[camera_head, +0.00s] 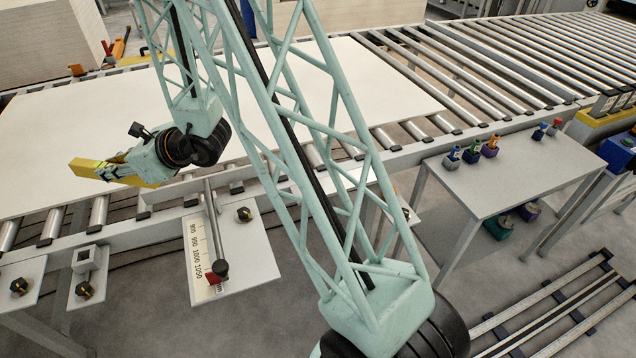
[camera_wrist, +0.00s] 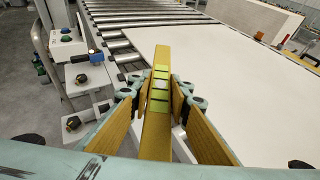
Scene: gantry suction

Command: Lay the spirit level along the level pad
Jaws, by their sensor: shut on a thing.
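The spirit level is a long yellow bar (camera_head: 85,167) with greenish windows, held above the white sheet at the left in the head view. In the wrist view the level (camera_wrist: 158,125) runs lengthwise away from the camera, between the fingers. My gripper (camera_head: 112,173) is shut on it; it also shows in the wrist view (camera_wrist: 158,92), with a finger on each side of the bar. The bar's underside is hidden, so any gap to the sheet is hard to judge. I cannot pick out the level pad for certain in either view.
A large white sheet (camera_head: 60,125) lies on the roller conveyor (camera_head: 480,65). A steel rail and a plate with a number scale (camera_head: 200,262) are along its front edge. A grey side table (camera_head: 500,170) with several small colored items stands at right. Bare rollers extend at back right.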

